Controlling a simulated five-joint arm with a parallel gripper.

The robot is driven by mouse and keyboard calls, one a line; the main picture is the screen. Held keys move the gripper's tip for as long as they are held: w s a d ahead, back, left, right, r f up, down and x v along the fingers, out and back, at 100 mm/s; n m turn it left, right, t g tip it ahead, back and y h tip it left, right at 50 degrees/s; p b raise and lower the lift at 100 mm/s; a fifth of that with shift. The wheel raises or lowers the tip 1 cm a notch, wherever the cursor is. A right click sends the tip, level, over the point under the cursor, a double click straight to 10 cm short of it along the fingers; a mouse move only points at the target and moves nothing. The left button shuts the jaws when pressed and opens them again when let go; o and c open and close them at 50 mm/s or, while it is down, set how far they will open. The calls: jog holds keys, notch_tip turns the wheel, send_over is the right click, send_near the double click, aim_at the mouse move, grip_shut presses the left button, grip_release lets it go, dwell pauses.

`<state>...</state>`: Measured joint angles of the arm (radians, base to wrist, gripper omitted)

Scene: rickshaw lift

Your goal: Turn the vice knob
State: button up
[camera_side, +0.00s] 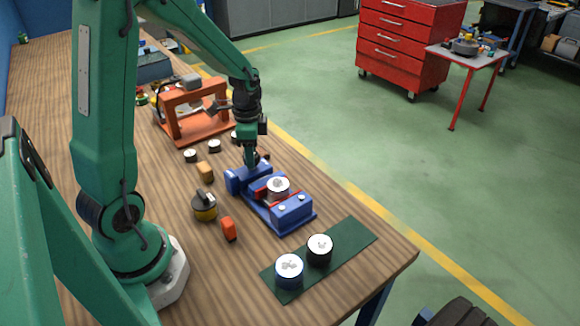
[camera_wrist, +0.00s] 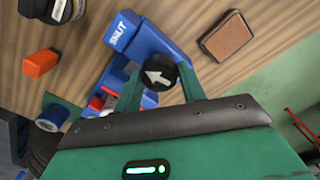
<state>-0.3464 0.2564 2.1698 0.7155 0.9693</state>
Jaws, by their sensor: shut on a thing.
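The blue vice (camera_side: 293,211) stands on the wooden bench. A round white-topped part (camera_side: 278,184) sits between its red jaws. In the wrist view the vice body (camera_wrist: 150,38) carries the word SHUT. The black vice knob (camera_wrist: 160,76) has a white arrow pointing left in that view. My gripper (camera_wrist: 158,72) has one finger on each side of the knob and is shut on it. In the side view my gripper (camera_side: 250,158) is at the vice's far end and hides the knob.
A dark green mat (camera_side: 345,247) with two white-topped cylinders lies near the bench's front edge. An orange block (camera_side: 228,229), a yellow-black round object (camera_side: 205,207) and a tan block (camera_side: 205,171) stand left of the vice. An orange frame (camera_side: 195,115) stands behind.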

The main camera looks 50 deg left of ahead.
jog(key=shift+m, duration=0.9)
jog(key=o, duration=1)
jog(key=shift+c, duration=0.2)
jog(key=shift+r, duration=0.15)
jog(key=shift+r, duration=3.8)
jog(key=shift+d, duration=0.1)
jog(key=s+d+r+n+t, duration=0.5)
jog(key=s+d+r+n, duration=0.4)
jog(key=s+d, duration=0.2)
jog(key=shift+s+d+r+t, duration=0.2)
jog(key=shift+d+r+t, duration=0.15)
jog(key=shift+d, duration=0.15)
